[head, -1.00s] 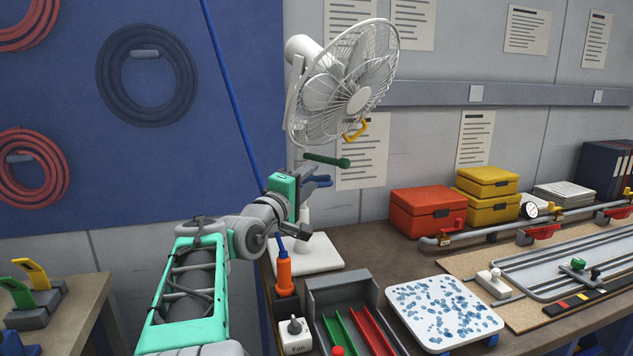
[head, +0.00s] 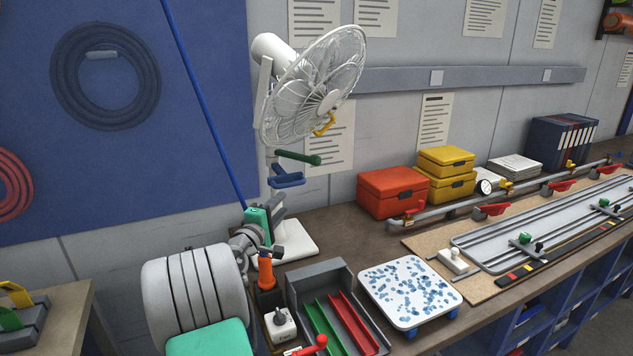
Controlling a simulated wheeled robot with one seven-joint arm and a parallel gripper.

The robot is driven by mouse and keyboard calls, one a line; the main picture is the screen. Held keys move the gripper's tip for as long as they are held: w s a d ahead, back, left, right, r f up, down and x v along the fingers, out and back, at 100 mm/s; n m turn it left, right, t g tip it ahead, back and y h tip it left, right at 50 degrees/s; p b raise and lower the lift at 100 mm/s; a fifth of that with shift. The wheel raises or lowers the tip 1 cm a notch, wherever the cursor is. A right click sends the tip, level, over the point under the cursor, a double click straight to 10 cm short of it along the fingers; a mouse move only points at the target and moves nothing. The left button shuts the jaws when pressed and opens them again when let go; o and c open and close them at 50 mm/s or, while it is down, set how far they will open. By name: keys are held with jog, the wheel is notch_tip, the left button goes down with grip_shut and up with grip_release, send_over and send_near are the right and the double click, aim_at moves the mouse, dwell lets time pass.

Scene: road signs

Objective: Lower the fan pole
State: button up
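The white fan (head: 312,88) stands at the back left of the bench, its head high on an upright pole above a white base (head: 297,241). A yellow handle (head: 325,125) shows at the head's lower edge. A green handle (head: 299,157) sticks out sideways below the head, with a blue handle (head: 287,178) under it. My gripper (head: 277,213) is beside the lower pole, below the blue handle and apart from it. Its fingers are small and partly hidden behind its teal casing, so I cannot tell their opening or any contact with the pole.
An orange-handled tool (head: 265,272), a fan switch box (head: 280,325) and a grey tray (head: 298,290) with green and red strips stand in front of the base. A speckled white board (head: 410,292) is to the right. Red (head: 392,192) and yellow boxes (head: 446,160) stand behind.

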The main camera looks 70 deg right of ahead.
aim_at(292, 185)
jog(key=shift+m+h, duration=0.4)
jog(key=shift+m, duration=0.5)
jog(key=d+r+p, duration=0.1)
jog(key=d, duration=0.1)
jog(key=d+r+p, duration=0.1)
jog(key=d, duration=0.2)
jog(key=d+r+p, duration=0.1)
jog(key=d, duration=0.2)
jog(key=shift+s+r, duration=0.15)
jog(key=shift+a, duration=0.1)
grip_shut()
dwell(0.4)
